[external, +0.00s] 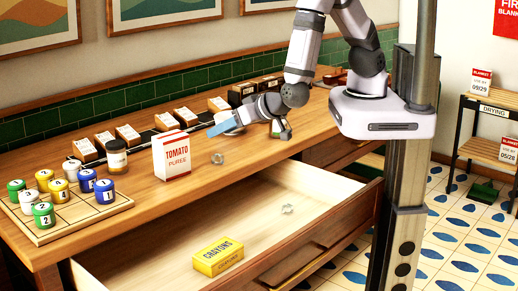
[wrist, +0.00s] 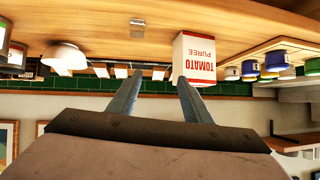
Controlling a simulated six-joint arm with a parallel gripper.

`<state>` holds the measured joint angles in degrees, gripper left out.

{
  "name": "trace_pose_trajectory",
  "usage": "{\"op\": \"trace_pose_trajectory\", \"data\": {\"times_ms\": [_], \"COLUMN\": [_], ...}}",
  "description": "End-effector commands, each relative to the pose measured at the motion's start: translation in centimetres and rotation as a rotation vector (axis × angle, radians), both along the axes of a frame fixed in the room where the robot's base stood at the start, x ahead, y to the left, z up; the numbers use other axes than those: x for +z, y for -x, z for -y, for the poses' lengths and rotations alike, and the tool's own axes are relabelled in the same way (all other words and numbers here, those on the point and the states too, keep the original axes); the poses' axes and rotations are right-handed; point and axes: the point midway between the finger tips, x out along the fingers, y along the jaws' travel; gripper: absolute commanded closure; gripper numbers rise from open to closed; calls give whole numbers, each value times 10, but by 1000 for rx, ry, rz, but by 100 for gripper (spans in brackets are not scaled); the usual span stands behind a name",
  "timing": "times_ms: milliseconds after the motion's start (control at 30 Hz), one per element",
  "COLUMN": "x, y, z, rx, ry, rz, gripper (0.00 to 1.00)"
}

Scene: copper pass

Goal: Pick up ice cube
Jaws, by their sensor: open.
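A small clear ice cube (external: 217,158) sits on the wooden counter, right of the tomato puree carton (external: 171,155). A second small clear piece (external: 287,209) lies in the open drawer; I cannot tell from its looks whether it is also ice. My gripper (external: 228,124) is above the counter, behind and above the cube on the counter, and apart from it. In the wrist view, which is upside down, my gripper's fingers (wrist: 158,76) are spread with nothing between them. A small greyish piece (wrist: 137,21), probably the cube, shows near the top edge.
The open drawer (external: 330,195) holds a yellow crayon box (external: 218,256). A dark-lidded jar (external: 117,160) and a board with several coloured cans (external: 70,225) stand left. Several labelled boxes line the back wall. A white bowl (wrist: 64,55) shows in the wrist view.

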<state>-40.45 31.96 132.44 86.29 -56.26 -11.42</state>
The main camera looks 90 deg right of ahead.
Motion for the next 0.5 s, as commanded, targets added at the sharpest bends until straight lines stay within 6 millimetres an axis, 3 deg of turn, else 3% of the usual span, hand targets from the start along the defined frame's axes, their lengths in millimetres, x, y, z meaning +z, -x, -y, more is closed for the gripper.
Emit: {"op": "trace_pose_trajectory", "data": {"times_ms": [167,200,500], "x": [18,2,-61], "y": [32,30,29], "z": [25,26,26], "rx": [-127,-123,-122], "ry": [205,198,189], "rz": [46,41,42], "gripper": [55,55,55]}}
